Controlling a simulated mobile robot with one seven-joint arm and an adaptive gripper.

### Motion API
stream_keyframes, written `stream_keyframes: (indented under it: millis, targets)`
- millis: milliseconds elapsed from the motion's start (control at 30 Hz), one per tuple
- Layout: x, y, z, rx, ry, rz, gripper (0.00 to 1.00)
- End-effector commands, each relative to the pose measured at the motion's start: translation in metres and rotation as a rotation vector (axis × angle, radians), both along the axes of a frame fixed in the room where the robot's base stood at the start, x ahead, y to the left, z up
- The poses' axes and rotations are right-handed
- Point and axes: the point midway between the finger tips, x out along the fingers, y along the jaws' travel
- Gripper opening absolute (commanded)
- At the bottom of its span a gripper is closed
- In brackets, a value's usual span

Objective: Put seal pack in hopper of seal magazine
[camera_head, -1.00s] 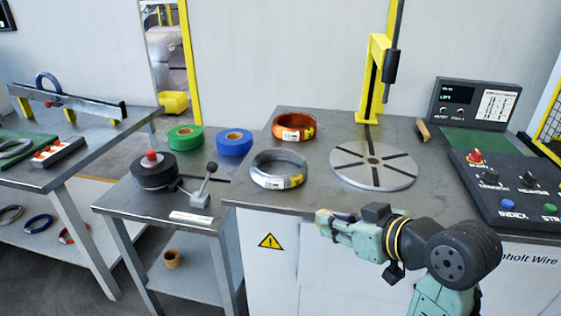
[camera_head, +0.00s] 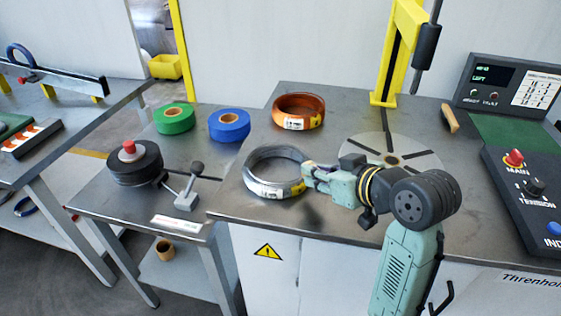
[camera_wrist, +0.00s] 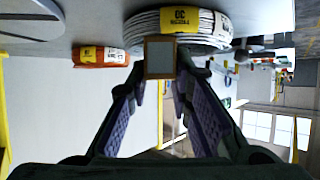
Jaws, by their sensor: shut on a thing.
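My gripper (camera_head: 307,174) is over the front of the main worktable, its tip at the right side of the silver wire coil (camera_head: 262,188) in the head view. In the wrist view my gripper (camera_wrist: 160,75) is shut on a small block with a tan rim and grey face, which I take as the seal pack (camera_wrist: 160,58). The block overlaps the coil (camera_wrist: 220,25) in that view; I cannot tell whether they touch. In the head view the block is too small to make out clearly. I cannot identify the seal magazine or its hopper with certainty.
A copper coil (camera_head: 298,112) lies behind the silver one. A slotted turntable (camera_head: 415,160) is partly behind my arm, below a yellow post (camera_head: 398,60). The side table holds green tape (camera_head: 174,119), blue tape (camera_head: 229,126) and a lever device (camera_head: 188,197). A control panel (camera_head: 525,190) stands right.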

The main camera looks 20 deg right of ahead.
Motion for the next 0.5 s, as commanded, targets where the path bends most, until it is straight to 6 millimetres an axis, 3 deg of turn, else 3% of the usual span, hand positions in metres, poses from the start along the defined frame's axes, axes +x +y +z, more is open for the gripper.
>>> stream_keyframes:
  millis: [300,500]
  targets:
    - [0.075,0.036,-0.004,0.000,0.001,0.003,0.00]
    - [0.097,0.045,-0.009,0.000,0.000,0.000,0.00]
